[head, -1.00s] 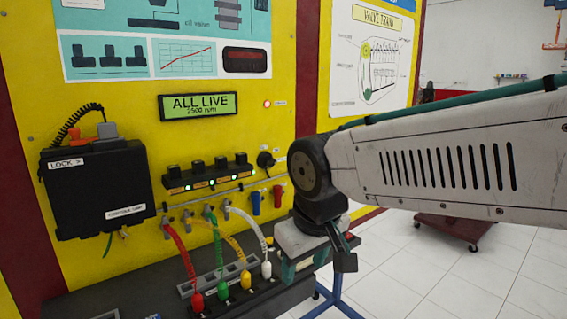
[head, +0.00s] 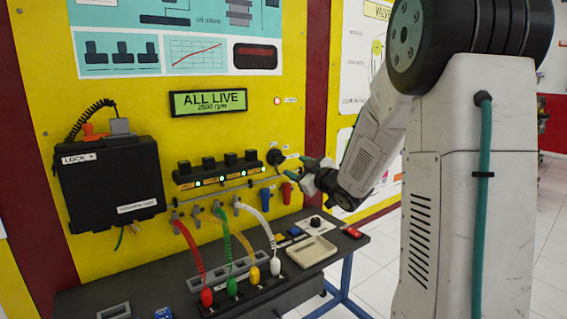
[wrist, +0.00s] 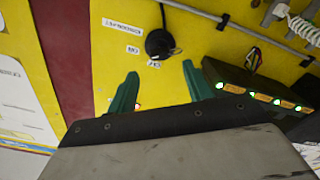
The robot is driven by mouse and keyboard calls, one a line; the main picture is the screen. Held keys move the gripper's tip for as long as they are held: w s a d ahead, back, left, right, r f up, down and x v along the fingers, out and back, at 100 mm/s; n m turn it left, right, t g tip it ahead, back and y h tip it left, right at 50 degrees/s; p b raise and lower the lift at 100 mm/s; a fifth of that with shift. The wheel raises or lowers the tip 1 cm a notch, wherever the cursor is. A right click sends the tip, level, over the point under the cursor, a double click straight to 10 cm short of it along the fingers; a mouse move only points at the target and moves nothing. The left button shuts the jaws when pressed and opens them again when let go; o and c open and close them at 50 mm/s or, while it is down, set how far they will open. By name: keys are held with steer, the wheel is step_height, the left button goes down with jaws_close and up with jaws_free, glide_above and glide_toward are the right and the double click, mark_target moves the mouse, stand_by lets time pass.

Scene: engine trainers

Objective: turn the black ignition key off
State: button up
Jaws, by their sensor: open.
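The black ignition key sits in its round black switch (head: 275,157) on the yellow panel, right of the coil row. My gripper (head: 306,167) is in front of the panel, just right of the switch. In the wrist view my gripper (wrist: 158,74) has its two green fingers apart, with nothing between them. The fingers do not appear to touch the key. The key's exact angle is too small to tell.
A display (head: 208,102) reads "ALL LIVE 2500 rpm". The coil row (head: 215,171) with green lights is close left of the switch. A grey rail (head: 226,190) and blue and red connectors (head: 287,192) are below. Coloured leads rise from the bench (head: 340,247). A black box (head: 112,182) hangs left.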

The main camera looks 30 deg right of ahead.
mark_target(283, 161)
steer(key=w, duration=0.7)
steer(key=shift+w+a, duration=0.15)
steer(key=shift+c, duration=0.3)
steer(key=c, duration=0.9)
